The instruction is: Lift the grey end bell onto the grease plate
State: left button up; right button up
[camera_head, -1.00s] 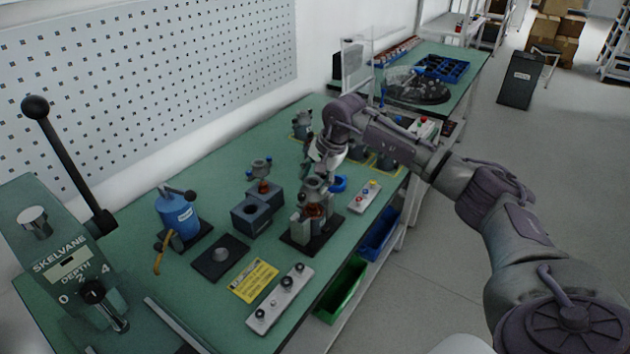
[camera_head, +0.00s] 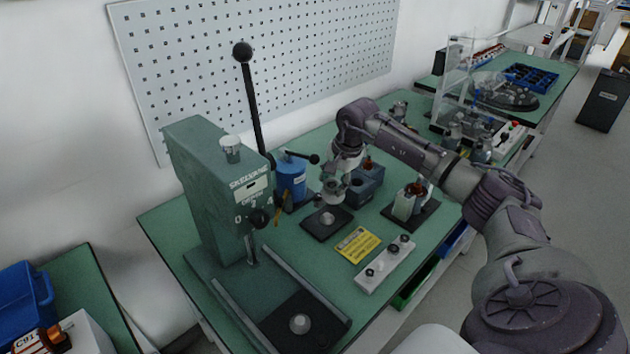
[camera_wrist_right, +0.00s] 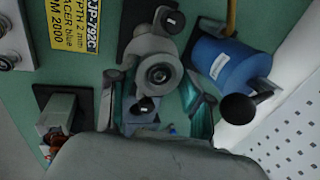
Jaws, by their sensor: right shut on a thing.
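My right gripper (camera_head: 336,182) is shut on the grey end bell (camera_head: 331,196), a small round part with lugs. The wrist view shows the end bell (camera_wrist_right: 158,70) face-on, with a dark bore at its centre, between the two fingers. In the head view it hangs over the back part of a dark square plate (camera_head: 316,232) with a grey round boss, which I take as the grease plate. A corner of that plate (camera_wrist_right: 132,15) shows behind the end bell in the wrist view. I cannot tell the exact gap. My left gripper is not in view.
A blue pot with a lever (camera_head: 292,175) stands close behind the plate. A green lever press (camera_head: 215,190) stands to the left. A dark block (camera_head: 367,188), a yellow card (camera_head: 357,245), a grey button strip (camera_head: 386,264) and a stator stand (camera_head: 410,213) are nearby.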

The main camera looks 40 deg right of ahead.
jog(key=shift+w+a+f, duration=0.1)
jog(key=shift+w+a, duration=0.1)
jog(key=shift+a, duration=0.1)
jog(key=shift+w+a+f, duration=0.1)
jog(key=shift+a, duration=0.05)
jog(key=shift+f, duration=0.2)
jog(key=shift+f+b, duration=0.3)
jog(key=shift+b, duration=0.1)
notch_tip(320, 180, down, 2)
jog(key=shift+f+b, duration=0.2)
jog(key=shift+b, duration=0.6)
jog(key=shift+f+b, duration=0.4)
jog(key=shift+f, duration=0.25)
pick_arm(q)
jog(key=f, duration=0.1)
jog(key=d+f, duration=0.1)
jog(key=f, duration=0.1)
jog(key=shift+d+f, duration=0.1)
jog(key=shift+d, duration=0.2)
pick_arm(e)
jog(key=shift+f, duration=0.15)
